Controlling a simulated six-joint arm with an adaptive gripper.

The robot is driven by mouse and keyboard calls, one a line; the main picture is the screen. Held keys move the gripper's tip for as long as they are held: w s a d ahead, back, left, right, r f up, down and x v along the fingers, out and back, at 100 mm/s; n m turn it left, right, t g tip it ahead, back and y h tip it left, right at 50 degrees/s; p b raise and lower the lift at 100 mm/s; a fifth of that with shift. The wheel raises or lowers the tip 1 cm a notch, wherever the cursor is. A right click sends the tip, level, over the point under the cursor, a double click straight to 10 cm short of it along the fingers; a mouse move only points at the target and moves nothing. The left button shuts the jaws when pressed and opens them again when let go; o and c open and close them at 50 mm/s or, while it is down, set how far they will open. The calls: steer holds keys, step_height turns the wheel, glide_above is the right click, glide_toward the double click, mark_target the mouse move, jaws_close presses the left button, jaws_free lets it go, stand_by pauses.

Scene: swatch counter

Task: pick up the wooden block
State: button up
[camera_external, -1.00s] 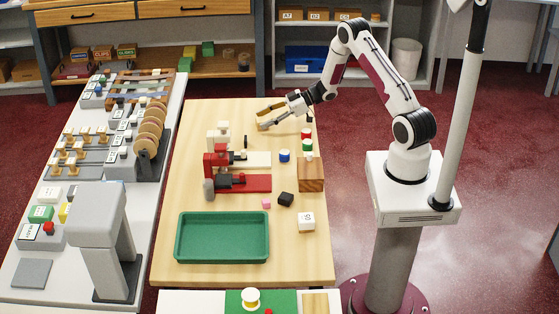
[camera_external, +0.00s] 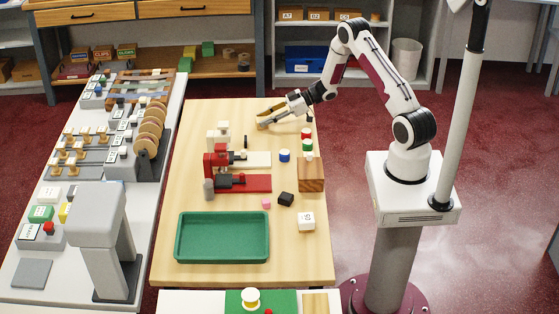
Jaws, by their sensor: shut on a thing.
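My gripper (camera_external: 271,119) is at the back of the wooden table, reaching in from the right, low near the tabletop. It is shut on a tan wooden block (camera_external: 262,122), which shows partly between and past the fingers. The fingers hide part of the block. I cannot tell whether the block touches the table.
On the table (camera_external: 188,190) stand red clamp-like fixtures (camera_external: 222,182), a brown wooden piece (camera_external: 311,175), a blue-and-white round item (camera_external: 284,155), a black cube (camera_external: 286,199), a white cube (camera_external: 306,221) and a green tray (camera_external: 178,240). The back left of the table is clear.

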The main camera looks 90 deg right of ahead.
steer(key=shift+r, duration=0.15)
step_height(320, 180, up, 10)
steer(key=shift+f, duration=0.2)
stand_by(0.4)
